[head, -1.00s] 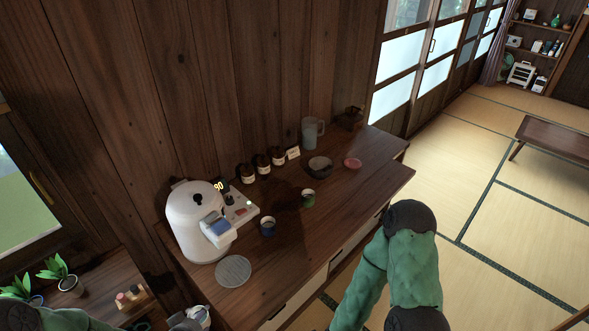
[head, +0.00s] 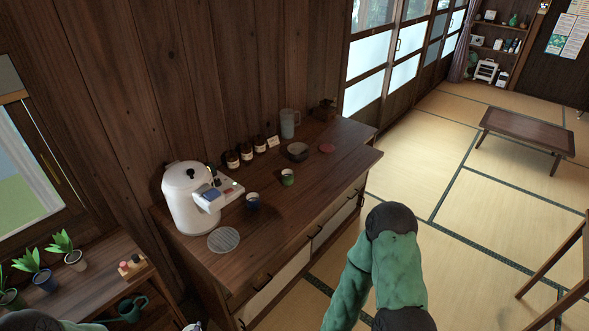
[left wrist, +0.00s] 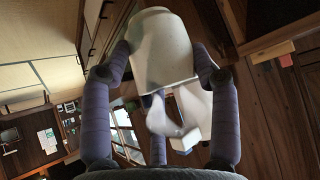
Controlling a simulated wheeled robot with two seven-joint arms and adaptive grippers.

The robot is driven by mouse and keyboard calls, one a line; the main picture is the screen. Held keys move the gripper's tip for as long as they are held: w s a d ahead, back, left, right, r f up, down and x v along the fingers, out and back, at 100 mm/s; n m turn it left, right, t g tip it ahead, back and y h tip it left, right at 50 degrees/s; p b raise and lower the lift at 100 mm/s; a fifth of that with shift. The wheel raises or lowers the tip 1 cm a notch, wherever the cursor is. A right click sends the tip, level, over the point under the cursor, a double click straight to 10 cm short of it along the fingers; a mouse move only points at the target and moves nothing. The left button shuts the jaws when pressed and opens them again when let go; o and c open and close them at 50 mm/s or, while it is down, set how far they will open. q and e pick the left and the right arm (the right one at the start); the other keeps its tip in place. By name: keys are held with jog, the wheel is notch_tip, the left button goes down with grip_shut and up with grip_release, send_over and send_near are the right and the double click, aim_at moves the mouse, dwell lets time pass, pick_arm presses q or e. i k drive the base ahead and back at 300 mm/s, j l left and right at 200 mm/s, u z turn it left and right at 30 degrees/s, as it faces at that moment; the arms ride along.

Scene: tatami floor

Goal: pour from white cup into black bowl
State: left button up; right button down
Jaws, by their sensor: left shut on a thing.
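The white cup (left wrist: 162,45) fills the middle of the left wrist view, with its handle (left wrist: 182,125) toward the camera. My left gripper (left wrist: 165,55) is shut on it, with dark fingers on both sides. What the cup holds is hidden. In the head view only a small pale part at the bottom edge, perhaps the cup, shows by my left arm. The black bowl (head: 297,152) stands on the wooden cabinet toward its far end, well away from my left gripper. My right arm is in the head view, but its gripper is out of view.
A plant shelf is at the lower left.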

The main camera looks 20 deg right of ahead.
aim_at(297, 152)
jog(key=k+z, duration=0.1)
jog(key=z, duration=0.3)
jog(key=k+z, duration=0.1)
jog(key=z, duration=1.45)
jog(key=i+j+z, duration=0.2)
jog(key=i, duration=0.2)
jog(key=i+j+z, duration=0.2)
jog(key=i, duration=0.2)
jog(key=i+j, duration=0.2)
jog(key=i, duration=0.3)
jog(key=i+j, duration=0.15)
jog(key=i, duration=0.35)
jog(key=i+u, duration=0.2)
jog(key=i, duration=0.8)
jog(key=u, duration=2.25)
jog(key=l, duration=0.1)
